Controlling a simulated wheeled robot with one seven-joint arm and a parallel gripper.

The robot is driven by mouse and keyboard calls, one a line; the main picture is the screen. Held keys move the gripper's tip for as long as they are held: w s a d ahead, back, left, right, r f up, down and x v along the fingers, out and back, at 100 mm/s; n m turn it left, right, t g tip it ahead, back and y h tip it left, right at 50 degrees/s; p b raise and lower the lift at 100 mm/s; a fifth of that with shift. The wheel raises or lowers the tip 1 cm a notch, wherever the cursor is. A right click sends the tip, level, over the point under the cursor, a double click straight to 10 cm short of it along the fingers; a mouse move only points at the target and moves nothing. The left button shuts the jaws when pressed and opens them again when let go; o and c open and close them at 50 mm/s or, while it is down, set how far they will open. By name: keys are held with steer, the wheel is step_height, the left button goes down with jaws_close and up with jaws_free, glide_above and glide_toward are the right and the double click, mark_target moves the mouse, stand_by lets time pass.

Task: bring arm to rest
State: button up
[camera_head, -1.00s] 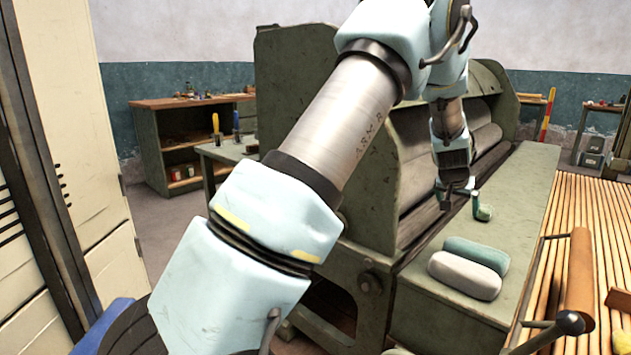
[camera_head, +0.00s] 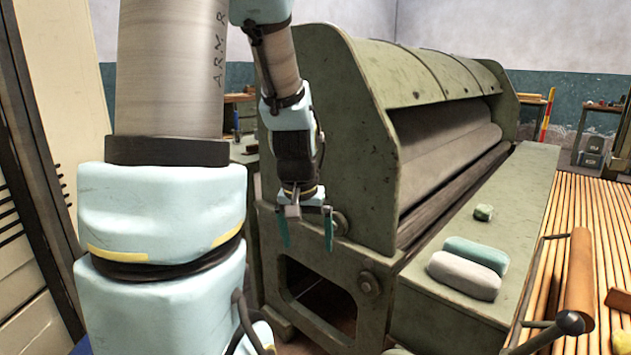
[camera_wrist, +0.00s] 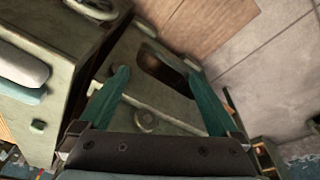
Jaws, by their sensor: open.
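My gripper (camera_head: 307,229) hangs in front of the end panel of the green machine (camera_head: 350,150), fingers pointing down. Its two teal fingers are spread apart with nothing between them. In the wrist view my gripper (camera_wrist: 160,100) is also open and empty, above the machine's side and the floor. My arm comes down from the upper left in the head view and hides part of the room behind it.
On the machine's flat ledge (camera_head: 520,215) lie a small green block (camera_head: 483,212), a teal rounded block (camera_head: 476,252) and a pale rounded block (camera_head: 464,276). A beige cabinet (camera_head: 60,90) stands at left.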

steer(key=s+a+n, duration=0.1)
steer(key=s+a, duration=0.4)
steer(key=s, duration=0.1)
steer(key=w+d+p+v, duration=0.1)
steer(key=w+p+v, duration=0.1)
steer(key=p+v, duration=1)
steer(key=shift+r+g+y+p, duration=0.3)
steer(key=shift+r+g+p, duration=0.15)
steer(key=shift+p, duration=0.15)
